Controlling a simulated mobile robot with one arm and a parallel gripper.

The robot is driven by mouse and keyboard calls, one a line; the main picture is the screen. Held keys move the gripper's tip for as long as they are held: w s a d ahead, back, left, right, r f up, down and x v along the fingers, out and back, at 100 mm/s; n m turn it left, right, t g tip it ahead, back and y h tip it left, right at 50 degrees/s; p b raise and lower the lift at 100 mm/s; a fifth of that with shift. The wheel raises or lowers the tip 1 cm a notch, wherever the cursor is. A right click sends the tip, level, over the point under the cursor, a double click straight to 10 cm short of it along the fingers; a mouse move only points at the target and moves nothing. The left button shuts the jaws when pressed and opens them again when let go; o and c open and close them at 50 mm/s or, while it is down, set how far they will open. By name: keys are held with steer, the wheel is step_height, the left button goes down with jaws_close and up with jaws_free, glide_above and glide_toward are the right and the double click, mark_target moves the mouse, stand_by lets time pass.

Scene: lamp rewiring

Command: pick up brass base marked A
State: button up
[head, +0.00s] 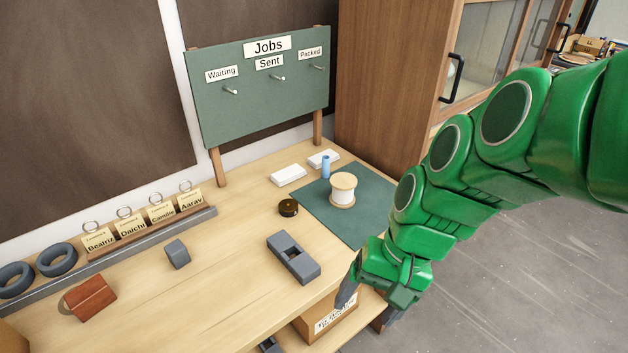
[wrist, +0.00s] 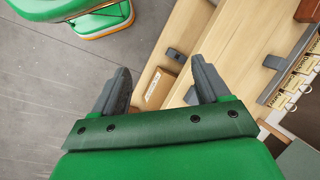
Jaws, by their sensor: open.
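A small round dark piece with a brass-coloured rim (head: 288,208) sits on the wooden bench near the left edge of the green mat. It may be the brass base, but no letter A is readable on it. My gripper (head: 365,303) is at the bench's front right edge, apart from this piece and to its lower right in the head view. In the wrist view, my gripper (wrist: 160,68) is open with nothing between its fingers. The round piece is not discernible in the wrist view.
A slotted grey block (head: 293,258) lies between the round piece and the front edge. A thread spool (head: 342,188) and blue cylinder (head: 326,167) stand on the green mat (head: 372,222). A labelled box (wrist: 158,89) sits below the bench.

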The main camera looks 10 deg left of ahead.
mark_target(292, 206)
steer(key=w+a+m+t+y, duration=0.1)
steer(key=w+a+m+y, duration=0.35)
steer(key=w+a, duration=0.55)
steer(key=w+a+m+t+y, duration=0.1)
steer(key=w+a+m+y, duration=0.5)
steer(key=w, duration=0.6)
steer(key=w+f+m+t, duration=0.1)
steer(key=w+f+m, duration=0.3)
steer(key=w+f, duration=0.1)
steer(key=w+d+f+m+t+h, duration=0.1)
steer(key=w+f+m+t, duration=0.1)
steer(key=w+f, duration=0.4)
steer(key=w+d+f+m+t+h, duration=0.1)
steer(key=w+f+m+t, duration=0.1)
steer(key=w+f+m, duration=0.3)
steer(key=shift+w+d+f+m, duration=0.25)
steer(key=shift+w+f+m, duration=0.1)
steer(key=shift+w+f, duration=0.25)
steer(key=shift+x, duration=1.2)
steer(key=shift+w+a+f+t, duration=0.15)
steer(key=shift+w+a+f, duration=0.1)
steer(key=shift+a+f, duration=0.3)
steer(key=shift+w+a+f+t, duration=0.15)
steer(key=shift+w+a+f, duration=0.2)
steer(key=shift+a, duration=0.35)
steer(key=shift+x, duration=1)
steer(key=shift+c, duration=0.2)
steer(key=c, duration=1)
